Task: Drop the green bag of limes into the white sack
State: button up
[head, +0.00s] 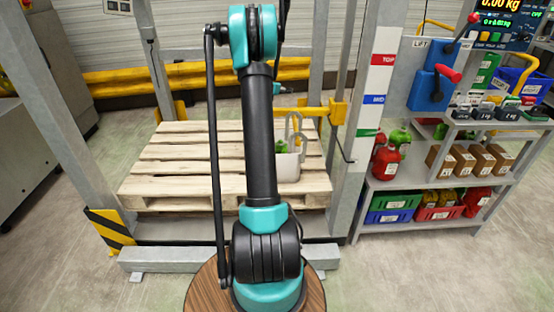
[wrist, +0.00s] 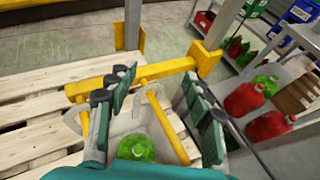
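The white sack (head: 289,168) stands on the wooden pallet, partly hidden behind my arm in the head view, with its pale handles upright. In the wrist view the sack (wrist: 152,122) is below my gripper. A green bag of limes (wrist: 136,148) shows between the sack's walls, partly covered by my gripper's body; a bit of green (head: 281,146) also shows at the sack's mouth in the head view. How deep it sits cannot be told. My gripper (wrist: 160,105) is open over the sack, its fingers wide apart with nothing visible clamped between them.
The pallet (head: 165,172) is otherwise bare. A yellow bar (wrist: 120,82) crosses close behind the sack. Grey posts (head: 372,110) frame the pallet. The shelf at right holds red bags (head: 386,163), another green bag (head: 400,137), brown boxes (head: 462,160) and coloured crates.

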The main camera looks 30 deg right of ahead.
jog(key=v, duration=1.2)
dwell(0.4)
jog(key=s+a+f+m+y, duration=0.4)
jog(key=s+a+m, duration=0.3)
jog(key=s+a, duration=0.4)
jog(key=s+a+f+m+g+y, duration=0.1)
jog(key=s+a+f+m+y, duration=0.3)
jog(key=s+a+m, duration=0.4)
jog(key=s+a+f+m+y, duration=0.4)
jog(key=s+a+f+m, duration=0.2)
jog(key=s+a, duration=1)
jog(key=a+m, duration=0.2)
jog(key=a, duration=0.3)
jog(key=shift+s+a+f+g, duration=0.25)
jog(key=shift+a+g, duration=0.15)
